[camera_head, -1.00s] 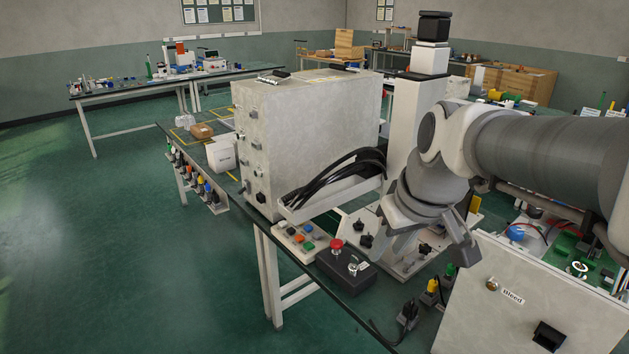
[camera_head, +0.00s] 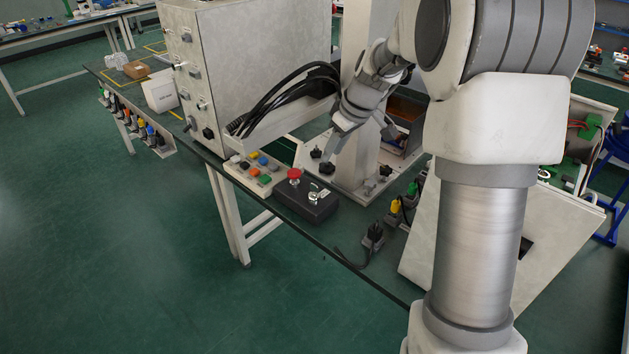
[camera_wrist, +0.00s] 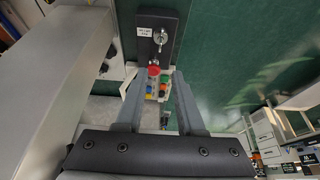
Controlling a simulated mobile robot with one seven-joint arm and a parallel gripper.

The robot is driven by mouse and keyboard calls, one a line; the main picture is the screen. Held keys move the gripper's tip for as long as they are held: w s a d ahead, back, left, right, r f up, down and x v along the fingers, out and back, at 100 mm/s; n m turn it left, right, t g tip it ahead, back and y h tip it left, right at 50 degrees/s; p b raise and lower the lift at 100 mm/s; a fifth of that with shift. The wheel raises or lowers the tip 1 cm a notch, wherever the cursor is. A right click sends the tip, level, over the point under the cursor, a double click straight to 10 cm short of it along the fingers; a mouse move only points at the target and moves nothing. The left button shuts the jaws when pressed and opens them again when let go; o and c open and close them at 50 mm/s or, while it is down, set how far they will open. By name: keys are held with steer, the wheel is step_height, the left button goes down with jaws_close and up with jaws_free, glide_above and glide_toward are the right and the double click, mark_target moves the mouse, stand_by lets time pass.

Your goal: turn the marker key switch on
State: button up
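The key switch (camera_head: 314,190) is a silvery switch with a small pale label, on top of a black box (camera_head: 322,207) beside a red mushroom button (camera_head: 294,174). In the wrist view the key switch (camera_wrist: 160,38) is near the top, beyond my fingertips, with the red button (camera_wrist: 153,71) nearer to them. My gripper (camera_head: 352,150) is above and behind the box, apart from it. In the wrist view my gripper (camera_wrist: 158,76) has its two fingers spread with nothing between them. The label's text and the exact key angle are too small to read.
A button panel (camera_head: 252,173) with coloured buttons sits left of the box. A large grey cabinet (camera_head: 250,50) with a tray of black cables (camera_head: 290,95) stands behind. Black plugs (camera_head: 373,238) lie to the right. Green floor is open at the left.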

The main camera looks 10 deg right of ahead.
mark_target(314, 190)
steer(key=b+x, duration=0.1)
steer(key=x, duration=1.3)
steer(key=shift+f, duration=0.15)
jaws_close()
